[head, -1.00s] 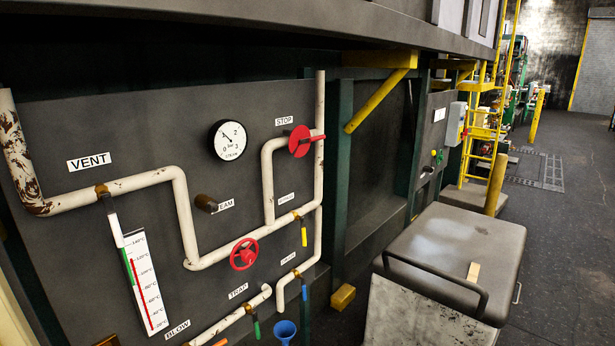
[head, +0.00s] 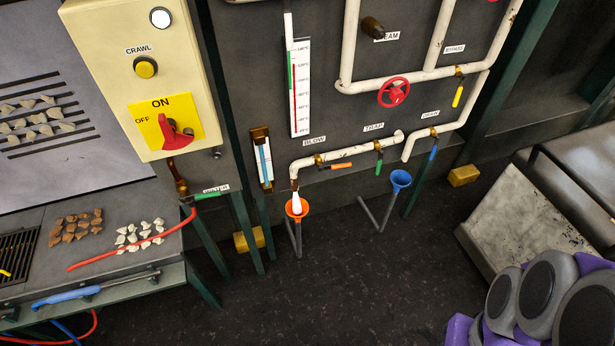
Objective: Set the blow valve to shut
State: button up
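The blow valve (head: 318,160) sits on a white pipe low on the dark panel, under the BLOW label (head: 314,141). Its orange lever (head: 341,165) points right, roughly along the pipe. The pipe's left end turns down above an orange funnel (head: 297,209). A white streak (head: 297,200) shows between the pipe end and the funnel. My gripper is not in view. Grey and purple parts of my arm fill the bottom right corner, well apart from the valve.
The trap valve's green lever (head: 379,166) and the drain valve's blue lever (head: 433,153) hang down to the right. A blue funnel (head: 401,178) stands below. A yellow switch box (head: 140,75) and bench are left. The dark floor (head: 340,285) ahead is clear.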

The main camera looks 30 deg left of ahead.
aim_at(322, 168)
jog(key=u, duration=1.3)
